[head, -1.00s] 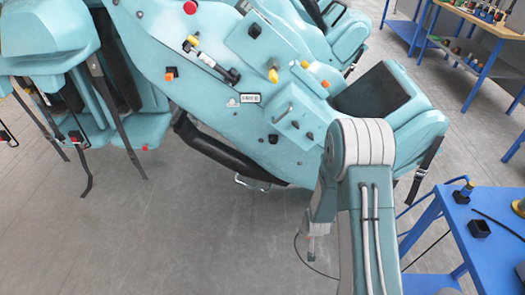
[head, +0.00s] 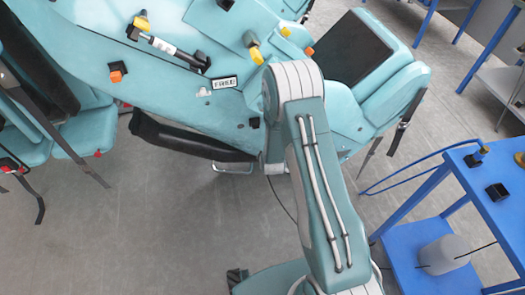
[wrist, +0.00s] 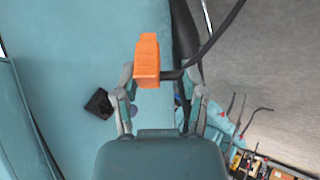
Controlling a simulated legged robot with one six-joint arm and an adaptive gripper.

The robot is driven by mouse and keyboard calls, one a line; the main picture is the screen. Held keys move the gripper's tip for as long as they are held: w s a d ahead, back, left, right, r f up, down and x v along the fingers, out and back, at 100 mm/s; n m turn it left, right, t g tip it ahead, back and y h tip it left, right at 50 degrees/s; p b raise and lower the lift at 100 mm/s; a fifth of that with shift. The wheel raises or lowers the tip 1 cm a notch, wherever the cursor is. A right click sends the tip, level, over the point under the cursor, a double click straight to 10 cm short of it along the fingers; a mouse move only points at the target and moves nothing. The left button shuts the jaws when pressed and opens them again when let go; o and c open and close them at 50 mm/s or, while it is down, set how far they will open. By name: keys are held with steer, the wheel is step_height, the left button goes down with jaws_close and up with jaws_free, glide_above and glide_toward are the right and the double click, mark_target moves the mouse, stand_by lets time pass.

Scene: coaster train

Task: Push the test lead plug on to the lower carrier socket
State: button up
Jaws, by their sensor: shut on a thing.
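The orange test lead plug (wrist: 146,60) is in the wrist view, between and just beyond the fingertips of my gripper (wrist: 160,78). A black stem and a black cable (wrist: 218,32) lead off it to the upper right. The fingers are shut on it, though the exact contact is hard to see. A black square socket (wrist: 98,103) on the teal carrier panel (wrist: 75,50) lies left of the left finger, apart from the plug. In the head view a small black socket (head: 254,122) shows on the carrier side, left of my arm. My arm hides the gripper there.
The teal carrier (head: 190,100) fills the upper head view, with a black bar (head: 190,138) along its lower edge. A blue table (head: 500,205) with a black block (head: 497,192) stands at the right. Grey floor lies open at lower left.

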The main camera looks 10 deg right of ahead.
steer(key=n+t, duration=0.1)
steer(key=w+n+t, duration=0.1)
steer(key=n, duration=0.1)
steer(key=shift+d+n+y, duration=0.1)
steer(key=shift+n+y, duration=0.2)
steer(key=shift+y, duration=0.1)
steer(key=shift+w+r+n+t+y, duration=0.2)
steer(key=shift+n+t+y, duration=0.2)
steer(key=shift+n+t, duration=0.45)
steer(key=r+n+t+y, duration=0.1)
steer(key=n+y, duration=0.1)
steer(key=a+r+n+t+y, duration=0.1)
steer(key=n+t+y, duration=0.1)
steer(key=n, duration=0.1)
steer(key=r+n+t+y, duration=0.1)
steer(key=n+t+y, duration=0.1)
steer(key=shift+s+a+r+y, duration=0.1)
steer(key=shift+s+a+y, duration=0.1)
steer(key=shift+s+y, duration=0.1)
steer(key=shift+a+t, duration=0.15)
steer(key=shift+t, duration=0.1)
steer(key=shift+w, duration=2.9)
steer(key=shift+w+r, duration=0.1)
steer(key=shift+w, duration=1.1)
